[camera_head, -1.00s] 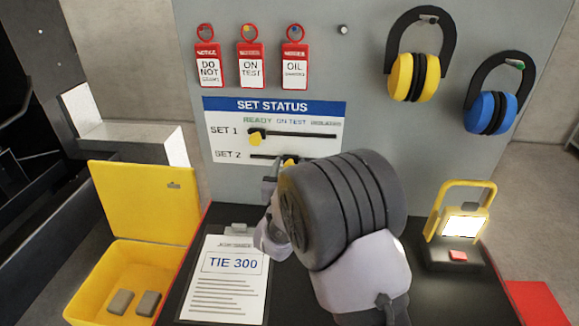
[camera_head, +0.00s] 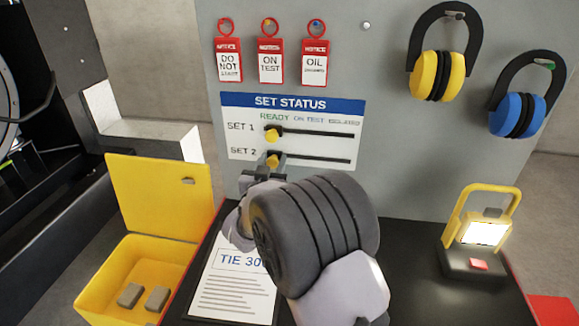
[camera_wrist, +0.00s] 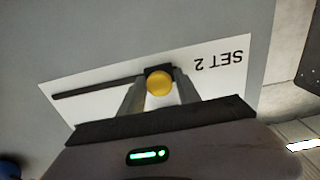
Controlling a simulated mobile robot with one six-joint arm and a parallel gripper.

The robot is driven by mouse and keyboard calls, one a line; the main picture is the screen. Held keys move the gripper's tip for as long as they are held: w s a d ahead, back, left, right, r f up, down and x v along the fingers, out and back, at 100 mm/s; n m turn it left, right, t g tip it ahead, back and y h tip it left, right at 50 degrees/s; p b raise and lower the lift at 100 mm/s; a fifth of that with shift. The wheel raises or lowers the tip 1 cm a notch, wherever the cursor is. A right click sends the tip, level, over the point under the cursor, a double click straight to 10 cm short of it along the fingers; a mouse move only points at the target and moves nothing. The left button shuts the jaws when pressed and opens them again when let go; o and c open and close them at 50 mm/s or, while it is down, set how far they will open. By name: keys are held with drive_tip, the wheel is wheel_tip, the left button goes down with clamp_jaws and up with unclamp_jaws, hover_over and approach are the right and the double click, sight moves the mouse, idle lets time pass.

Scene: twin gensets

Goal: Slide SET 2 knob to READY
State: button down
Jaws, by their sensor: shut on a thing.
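The SET STATUS board (camera_head: 240,138) hangs on the grey panel, with a slot for each set under the words READY, ON TEST and ISOLATED. The yellow SET 2 knob (camera_head: 273,160) is at the left end of its slot, under READY. In the wrist view, which is upside down, the SET 2 knob (camera_wrist: 160,83) sits between the two fingers of my gripper (camera_wrist: 160,97), at the end of the slot nearest the SET 2 label. My gripper, also in the head view (camera_head: 263,172), is shut on the knob. The yellow SET 1 knob (camera_head: 272,136) is also under READY.
Red tags (camera_head: 270,66) hang above the board, and yellow earmuffs (camera_head: 437,76) and blue earmuffs (camera_head: 517,114) hang to its right. A clipboard (camera_head: 230,290) lies on the dark bench. A lit lamp (camera_head: 484,233) stands at right, an open yellow box (camera_head: 150,250) at left.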

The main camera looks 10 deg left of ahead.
drive_tip(key=shift+a+r, duration=0.1)
drive_tip(key=shift+a, duration=0.05)
drive_tip(key=c, duration=1.3)
unclamp_jaws()
drive_tip(key=shift+o, duration=1.1)
drive_tip(key=shift+a, duration=0.15)
drive_tip(key=s+p, duration=0.2)
drive_tip(key=s, duration=1.5)
drive_tip(key=shift+s+a, duration=0.2)
drive_tip(key=shift+s, duration=0.05)
